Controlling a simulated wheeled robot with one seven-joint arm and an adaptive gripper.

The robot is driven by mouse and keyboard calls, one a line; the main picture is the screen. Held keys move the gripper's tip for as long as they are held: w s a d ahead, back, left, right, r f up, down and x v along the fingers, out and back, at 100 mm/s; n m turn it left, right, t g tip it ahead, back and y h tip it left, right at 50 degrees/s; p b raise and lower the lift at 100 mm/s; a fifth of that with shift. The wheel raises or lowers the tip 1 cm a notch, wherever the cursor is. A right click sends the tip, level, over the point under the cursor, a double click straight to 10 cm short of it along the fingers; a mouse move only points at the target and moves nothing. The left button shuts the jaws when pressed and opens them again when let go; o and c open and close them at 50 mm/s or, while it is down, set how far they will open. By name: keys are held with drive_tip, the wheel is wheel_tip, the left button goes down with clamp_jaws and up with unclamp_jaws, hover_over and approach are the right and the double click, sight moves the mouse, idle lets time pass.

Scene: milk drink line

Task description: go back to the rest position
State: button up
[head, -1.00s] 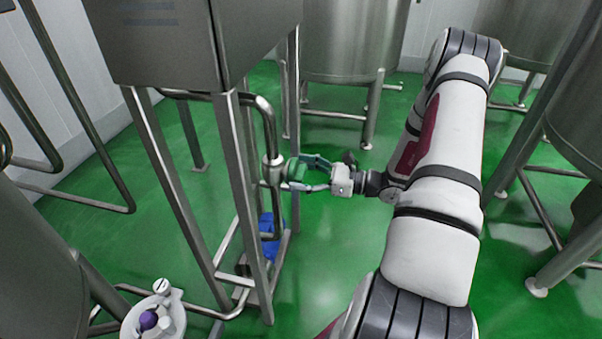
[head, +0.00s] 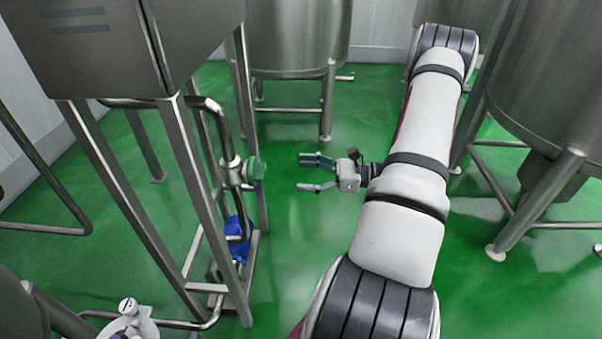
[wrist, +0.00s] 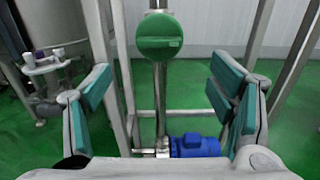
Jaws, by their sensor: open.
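My gripper (head: 308,174) is open and empty in the head view, its fingers pointing left toward a steel pipe with a green round valve knob (head: 257,168). A clear gap of green floor shows between the fingertips and the knob. In the wrist view the two teal-padded fingers (wrist: 167,97) stand wide apart. The green knob (wrist: 160,36) shows ahead, above and between them, touched by neither.
A steel frame carries a grey cabinet (head: 100,45) left of my gripper. A blue motor (head: 237,240) sits low at its foot. Steel tanks (head: 297,35) stand behind, and another (head: 545,85) stands at right. Green floor is free around my gripper.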

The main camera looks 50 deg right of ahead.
idle(0.4)
drive_tip(key=s+a+r+n+g, duration=0.2)
drive_tip(key=a+r+n+g, duration=0.6)
drive_tip(key=a, duration=0.3)
drive_tip(key=s+a+r+n+g, duration=0.1)
drive_tip(key=a+r+n+g, duration=0.55)
drive_tip(key=a+r, duration=0.45)
drive_tip(key=s+a+r+n+t+h, duration=0.1)
drive_tip(key=s+a+r+n+h, duration=0.15)
drive_tip(key=s+n+h, duration=0.55)
drive_tip(key=s+a+r+n+h, duration=0.1)
drive_tip(key=s+a+n+h, duration=0.25)
drive_tip(key=s+n, duration=0.45)
wheel_tip(320, 180, up, 19)
drive_tip(key=s+m+t+p, duration=0.2)
drive_tip(key=t+p, duration=0.1)
drive_tip(key=p, duration=1.4)
drive_tip(key=shift+a+f, duration=0.15)
drive_tip(key=shift+t+y, duration=0.25)
